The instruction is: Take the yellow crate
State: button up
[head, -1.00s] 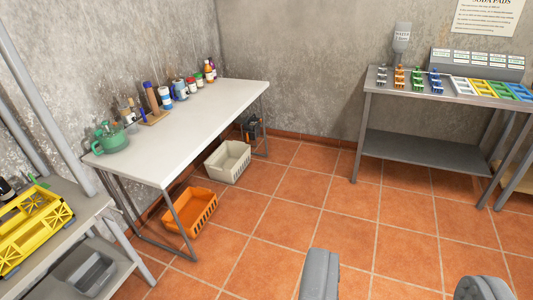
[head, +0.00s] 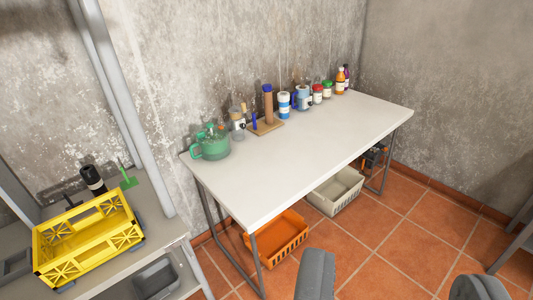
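The yellow crate (head: 88,238) sits on the grey shelf unit (head: 172,232) at the lower left of the head view. It is an open-topped box with lattice sides, and all of it shows. My gripper (head: 393,284) is at the bottom right, with its two fingers wide apart. Nothing is between the fingers, and floor tiles show through the gap. The gripper is well to the right of the crate and apart from it.
A black cylinder (head: 92,180) and a green tool (head: 127,177) stand behind the crate. A grey bin (head: 156,278) is on the shelf below. A white table (head: 300,150) holds bottles and a green watering can (head: 211,146). Orange (head: 279,240) and cream (head: 336,192) crates stand under it.

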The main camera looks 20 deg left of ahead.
aim_at(92, 241)
jog(key=u, duration=0.6)
jog(key=i, duration=0.9)
jog(key=u, duration=0.85)
jog(key=i, duration=0.6)
jog(key=u, duration=2)
jog(key=k, duration=1.2)
jog(key=u, duration=0.35)
jog(key=i, duration=1)
jog(key=u, duration=0.05)
